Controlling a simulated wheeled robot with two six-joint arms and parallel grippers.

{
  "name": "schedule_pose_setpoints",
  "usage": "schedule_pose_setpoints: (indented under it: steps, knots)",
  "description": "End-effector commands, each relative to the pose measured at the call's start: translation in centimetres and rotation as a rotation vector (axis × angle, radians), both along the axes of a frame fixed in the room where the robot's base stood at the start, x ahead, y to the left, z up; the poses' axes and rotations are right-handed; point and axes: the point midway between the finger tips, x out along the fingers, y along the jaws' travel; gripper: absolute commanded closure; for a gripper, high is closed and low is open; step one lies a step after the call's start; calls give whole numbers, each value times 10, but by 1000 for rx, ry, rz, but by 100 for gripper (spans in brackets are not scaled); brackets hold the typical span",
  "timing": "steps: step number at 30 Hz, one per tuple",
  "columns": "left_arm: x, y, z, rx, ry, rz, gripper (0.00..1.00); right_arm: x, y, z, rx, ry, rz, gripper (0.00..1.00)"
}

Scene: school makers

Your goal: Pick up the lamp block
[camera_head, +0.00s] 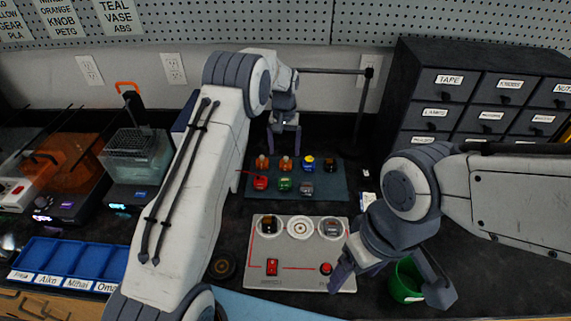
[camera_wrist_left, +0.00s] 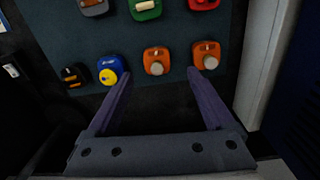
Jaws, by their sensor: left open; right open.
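Several small blocks sit on a dark teal mat (camera_head: 337,190). The back row has two orange blocks with pale round tops, one left (camera_head: 262,162) and one right (camera_head: 286,164), a blue block with a yellow part (camera_head: 308,163) and a black block (camera_head: 330,165). I cannot read which is the lamp block. My left gripper (camera_head: 284,146) is open and empty behind this row. In the left wrist view, the right orange block (camera_wrist_left: 157,60) lies just beyond the gap between its fingertips (camera_wrist_left: 157,77). My right gripper (camera_head: 389,284) is open and empty at front right.
Red (camera_head: 260,183), green (camera_head: 285,184) and grey (camera_head: 306,187) blocks form the front row. A white board (camera_head: 300,278) with a switch and button lies nearer. A green cup (camera_head: 405,281) stands by my right gripper. A labelled drawer cabinet (camera_head: 480,95) is at right.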

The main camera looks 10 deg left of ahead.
Motion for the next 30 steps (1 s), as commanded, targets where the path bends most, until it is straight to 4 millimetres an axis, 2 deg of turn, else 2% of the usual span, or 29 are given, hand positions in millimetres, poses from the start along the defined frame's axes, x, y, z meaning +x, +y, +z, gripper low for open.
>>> schedule_pose_setpoints:
  steps: [12,20,21,23,27,30]
  knots:
    - [0,-5,-49,0,1,-1,13,0,0,14,0,0,0,20]
    - [0,-5,-53,0,-1,-1,13,0,0,14,0,0,0,20]
    - [0,-5,-53,0,-1,-1,21,0,0,14,0,0,0,20]
    - [0,-5,-53,0,-1,-1,44,0,0,14,0,0,0,20]
    - [0,-5,-53,0,-1,-1,97,0,0,14,0,0,0,20]
    - [0,-5,-53,0,-1,-1,100,0,0,14,0,0,0,20]
